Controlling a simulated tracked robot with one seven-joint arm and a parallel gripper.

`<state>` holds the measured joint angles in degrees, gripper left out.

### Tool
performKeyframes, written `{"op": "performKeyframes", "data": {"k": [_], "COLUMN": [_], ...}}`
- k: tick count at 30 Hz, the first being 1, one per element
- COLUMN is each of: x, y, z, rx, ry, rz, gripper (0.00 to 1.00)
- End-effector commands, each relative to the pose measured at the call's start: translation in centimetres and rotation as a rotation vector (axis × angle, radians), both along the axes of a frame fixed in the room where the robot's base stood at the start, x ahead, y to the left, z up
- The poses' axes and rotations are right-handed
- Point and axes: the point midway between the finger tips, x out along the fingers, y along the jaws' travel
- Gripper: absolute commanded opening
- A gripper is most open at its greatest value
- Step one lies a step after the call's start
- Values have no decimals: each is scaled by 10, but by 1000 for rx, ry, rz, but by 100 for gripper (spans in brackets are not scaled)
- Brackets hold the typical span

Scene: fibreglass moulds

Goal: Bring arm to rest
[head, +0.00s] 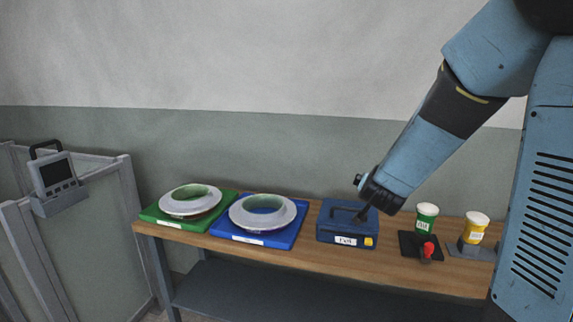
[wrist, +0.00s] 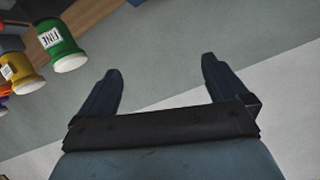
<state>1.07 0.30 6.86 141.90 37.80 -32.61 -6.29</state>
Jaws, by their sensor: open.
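My arm reaches down from the upper right in the head view. My gripper (head: 360,200) shows there in front of the blue toolbox (head: 335,232), overlapping its handle area; whether they touch cannot be told from this view. In the wrist view the two dark fingers of my gripper (wrist: 162,68) stand wide apart with nothing between them. Behind them are only the grey-green and pale wall (wrist: 175,30).
On the wooden bench (head: 300,262) are a green tray (head: 150,214) and a blue tray (head: 226,229), each bearing a ring-shaped mould. Right of the toolbox stand a green jar (head: 426,220), a yellow jar (head: 475,230) and a red-topped item (head: 428,250). A device (head: 55,178) hangs on the left partition.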

Motion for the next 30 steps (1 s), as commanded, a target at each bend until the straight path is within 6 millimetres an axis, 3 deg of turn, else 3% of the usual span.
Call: {"op": "performKeyframes", "data": {"k": [1, 8, 15, 22, 30], "x": [-7, -49, -111, -183, -266], "y": [7, 34, 47, 44, 24], "z": [11, 42, 65, 78, 84], "rx": [11, 30, 4, -51, -122], "ry": [12, 123, 266, 427, 611], "rz": [41, 221, 368, 455, 483], "gripper": [100, 100, 100, 100, 100]}}
